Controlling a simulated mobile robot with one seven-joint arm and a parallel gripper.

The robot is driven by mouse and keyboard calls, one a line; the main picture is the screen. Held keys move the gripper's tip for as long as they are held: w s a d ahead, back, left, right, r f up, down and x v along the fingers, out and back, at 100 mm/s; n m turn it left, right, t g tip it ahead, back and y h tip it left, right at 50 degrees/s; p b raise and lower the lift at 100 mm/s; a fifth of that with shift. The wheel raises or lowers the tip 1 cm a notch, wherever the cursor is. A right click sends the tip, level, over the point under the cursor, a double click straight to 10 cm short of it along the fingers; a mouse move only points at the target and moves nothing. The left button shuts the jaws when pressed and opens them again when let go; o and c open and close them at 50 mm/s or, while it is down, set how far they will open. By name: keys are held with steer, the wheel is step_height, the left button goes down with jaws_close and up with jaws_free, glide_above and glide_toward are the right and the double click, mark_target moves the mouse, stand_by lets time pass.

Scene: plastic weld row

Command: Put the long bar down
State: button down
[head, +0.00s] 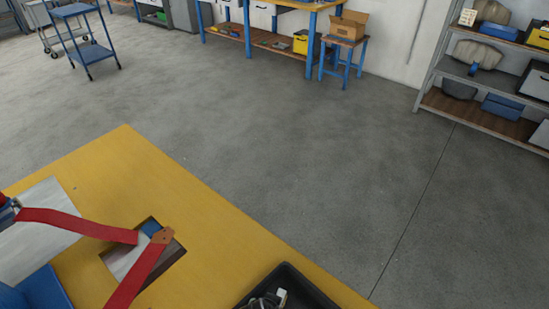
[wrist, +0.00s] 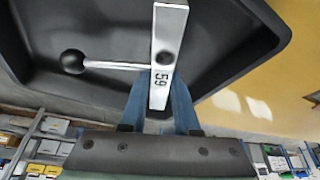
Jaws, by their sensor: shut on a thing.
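In the wrist view my gripper (wrist: 160,92) has its blue fingers shut on a silver metal bar (wrist: 169,45). The bar carries dark digits and a round hole, and its upper end stretches past the fingertips. A thin rod with a black ball (wrist: 73,62) runs to the left from beside the bar; I cannot tell whether it is joined to it. A black tray (wrist: 30,70) lies behind the bar; I cannot tell whether they touch. In the head view the black tray (head: 327,289) is cut off at the bottom edge, with small dark and white items in it. My gripper is not clear there.
The yellow table (head: 125,155) has a square recess (head: 178,256) near its middle. Red straps or bars (head: 75,222) cross it at the left, beside a pale plate (head: 50,188). Open grey floor lies beyond. A blue cart (head: 85,35), workbench (head: 265,40) and shelves (head: 465,105) stand farther off.

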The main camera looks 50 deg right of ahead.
steer(key=c, duration=1.1)
jaws_free()
steer(key=shift+f, duration=0.15)
steer(key=o, duration=0.5)
steer(key=shift+c, duration=0.2)
